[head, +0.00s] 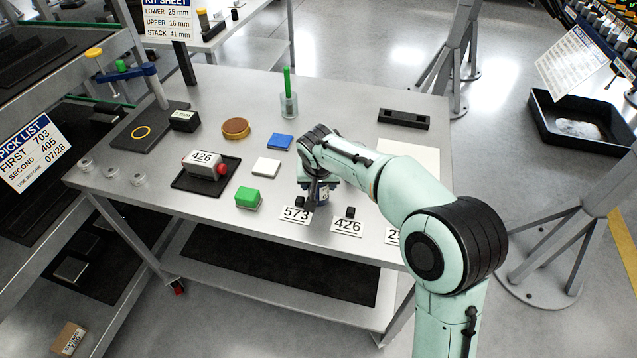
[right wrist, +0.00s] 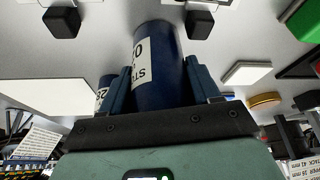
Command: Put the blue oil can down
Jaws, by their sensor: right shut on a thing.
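My right gripper (head: 318,190) is low over the front part of the grey table (head: 240,95), just behind the number cards. It is shut on the blue oil can (right wrist: 158,62), a dark blue cylinder with a white printed label. In the right wrist view the can stands between the two fingers. In the head view the gripper and wrist hide most of the can, and I cannot tell whether its base touches the table. My left gripper is in neither view.
Cards 573 (head: 296,215) and 426 (head: 347,227) lie in front, with small black blocks near them. A green block (head: 248,197), white block (head: 267,167) and blue block (head: 280,141) are left of the gripper. Another blue labelled object (right wrist: 104,88) shows beside a finger.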

